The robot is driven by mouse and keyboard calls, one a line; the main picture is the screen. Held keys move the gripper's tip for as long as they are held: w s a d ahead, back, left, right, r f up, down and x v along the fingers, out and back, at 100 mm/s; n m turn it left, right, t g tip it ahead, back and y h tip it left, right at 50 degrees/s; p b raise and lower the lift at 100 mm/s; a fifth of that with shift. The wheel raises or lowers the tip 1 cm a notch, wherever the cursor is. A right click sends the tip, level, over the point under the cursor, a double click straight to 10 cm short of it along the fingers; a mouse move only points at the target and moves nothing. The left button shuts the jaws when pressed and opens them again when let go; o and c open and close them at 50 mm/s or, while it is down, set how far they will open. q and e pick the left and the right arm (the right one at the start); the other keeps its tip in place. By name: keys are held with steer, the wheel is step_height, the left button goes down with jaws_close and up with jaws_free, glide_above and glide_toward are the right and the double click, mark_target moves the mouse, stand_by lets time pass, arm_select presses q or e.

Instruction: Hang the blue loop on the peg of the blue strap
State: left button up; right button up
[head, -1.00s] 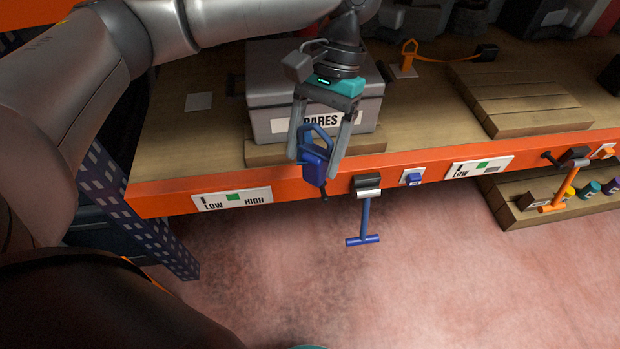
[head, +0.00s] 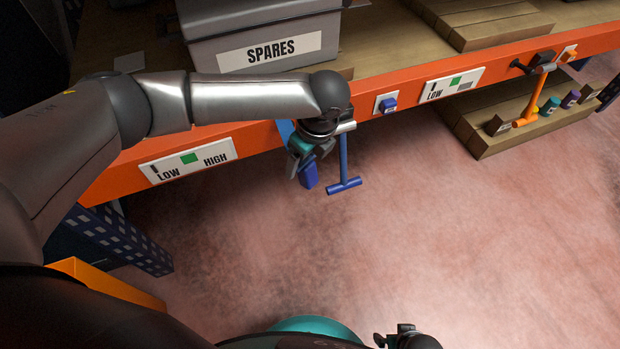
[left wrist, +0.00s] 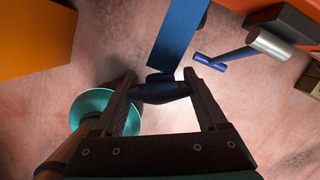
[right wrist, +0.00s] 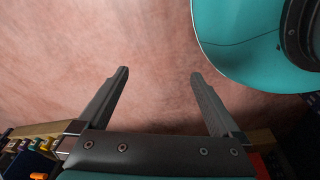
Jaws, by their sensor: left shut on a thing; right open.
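My left gripper (head: 303,160) points down in front of the orange beam and is shut on the blue loop piece (head: 309,173). In the left wrist view this piece (left wrist: 161,92) lies between the fingertips, its loop shape largely hidden. A flat blue strap (left wrist: 178,32) runs from it out of the top of that view. Just right of the gripper, a blue T-shaped bar (head: 344,175) hangs from a silver roller on the beam; it seems apart from the held piece. A small blue block (head: 389,104) sits on a white plate. My right gripper (right wrist: 160,85) is open and empty.
The orange beam (head: 260,137) carries LOW/HIGH plates and edges a wooden shelf with a grey SPARES box (head: 265,35). An orange T-bar (head: 534,97) hangs farther right, near a low wooden pallet (head: 490,140). The floor in front is clear.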

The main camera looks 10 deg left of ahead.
arm_select(q)
steer(key=f+m, duration=0.1)
steer(key=f+m+b, duration=0.1)
steer(key=f, duration=0.1)
steer(key=d+f+m, duration=0.1)
steer(key=m, duration=0.1)
steer(key=shift+w+f+h+b, duration=0.4)
steer(key=shift+w+d+f+m+t, duration=0.1)
steer(key=shift+f+m+t, duration=0.25)
steer(key=shift+m, duration=0.35)
steer(key=w+a+f+b, duration=0.2)
steer(key=w+a+b, duration=0.3)
steer(key=w+b, duration=0.3)
steer(key=shift+w+a+b, duration=0.3)
steer(key=shift+a+b, duration=0.1)
steer(key=shift+b, duration=0.4)
arm_select(e)
steer(key=w+a+r+t, duration=0.1)
steer(key=w+r, duration=0.3)
steer(key=r, duration=0.5)
steer(key=w+a+r+t, duration=0.1)
steer(key=w+r, duration=0.2)
steer(key=r, duration=0.5)
steer(key=shift+w+a+r+t+y, duration=0.3)
steer(key=shift+w+a+r+t, duration=0.05)
steer(key=shift+t, duration=0.05)
